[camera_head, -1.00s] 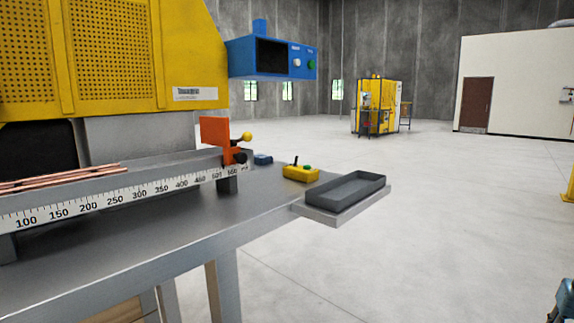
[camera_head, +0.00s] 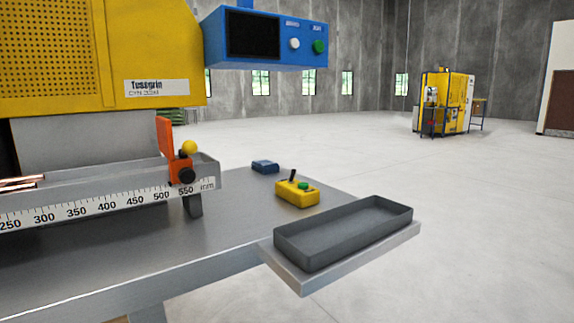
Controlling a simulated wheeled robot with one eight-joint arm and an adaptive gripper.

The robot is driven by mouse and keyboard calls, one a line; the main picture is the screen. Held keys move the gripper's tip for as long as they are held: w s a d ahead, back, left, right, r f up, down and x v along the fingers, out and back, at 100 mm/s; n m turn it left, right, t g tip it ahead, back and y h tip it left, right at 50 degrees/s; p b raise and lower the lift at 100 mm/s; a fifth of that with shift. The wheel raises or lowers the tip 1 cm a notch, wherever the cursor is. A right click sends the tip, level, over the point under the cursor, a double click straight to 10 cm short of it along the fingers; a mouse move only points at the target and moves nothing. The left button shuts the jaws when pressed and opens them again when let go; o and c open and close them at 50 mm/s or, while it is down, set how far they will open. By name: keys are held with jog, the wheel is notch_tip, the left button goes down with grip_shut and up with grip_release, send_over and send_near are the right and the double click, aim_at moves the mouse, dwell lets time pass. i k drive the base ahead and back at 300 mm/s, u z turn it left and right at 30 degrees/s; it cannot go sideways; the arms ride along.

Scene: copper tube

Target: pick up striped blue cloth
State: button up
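A small dark blue folded item (camera_head: 265,167), which may be the striped blue cloth, lies on the grey metal table (camera_head: 235,225) toward its back edge. It sits behind the yellow control box and right of the orange stop. It is too small to make out stripes. My gripper is not in view.
A yellow control box (camera_head: 297,193) with a lever and green button stands on the table. A dark grey tray (camera_head: 345,232) rests at the table's right end. A ruled rail (camera_head: 110,199) with an orange stop (camera_head: 172,150) is at left, under a yellow machine (camera_head: 75,55).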

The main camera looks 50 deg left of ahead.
aim_at(264, 166)
jog(key=i, duration=2.75)
jog(key=u, duration=3.5)
jog(key=i, duration=0.95)
